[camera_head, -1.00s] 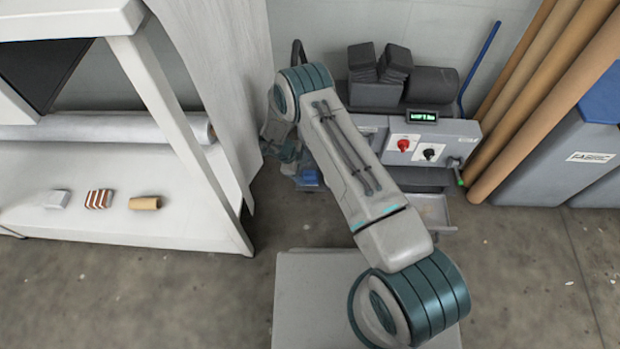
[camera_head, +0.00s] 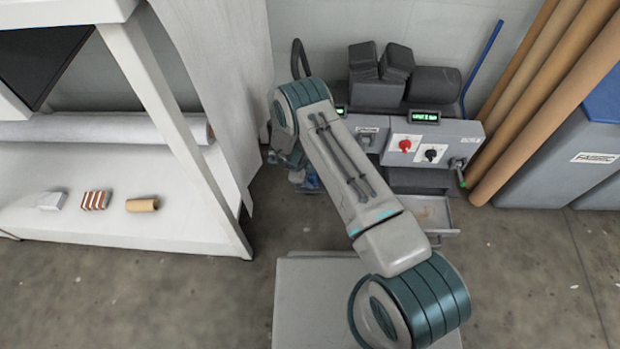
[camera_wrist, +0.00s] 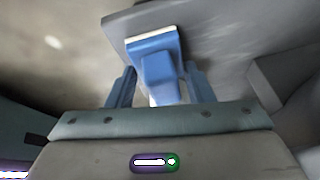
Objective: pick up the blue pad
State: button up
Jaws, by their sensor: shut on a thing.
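The blue pad (camera_wrist: 158,66) shows in the wrist view as a blue block with a pale edge, between the two fingers of my gripper (camera_wrist: 160,88). The gripper is shut on it. A grey flat surface lies behind the pad in that view; I cannot tell whether the pad touches it. In the head view a small blue patch, the pad (camera_head: 311,182), shows beside my arm at the left end of the press. My arm hides most of the gripper there.
The grey calender press (camera_head: 440,140) has a red knob (camera_head: 405,146) and an open drawer (camera_head: 428,213). Brown rolls (camera_head: 545,95) lean at right by grey bins (camera_head: 570,150). A white shelf table (camera_head: 110,225) stands at left. Floor between is clear.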

jog(key=shift+r, duration=0.15)
jog(key=shift+r+p, duration=0.15)
jog(key=shift+p, duration=0.25)
jog(key=shift+s+r, duration=0.15)
jog(key=shift+s, duration=0.05)
jog(key=s+p, duration=0.5)
jog(key=s, duration=1.2)
jog(key=shift+s+a, duration=0.3)
jog(key=shift+o, duration=1.3)
jog(key=shift+w, duration=0.1)
jog(key=shift+c, duration=0.4)
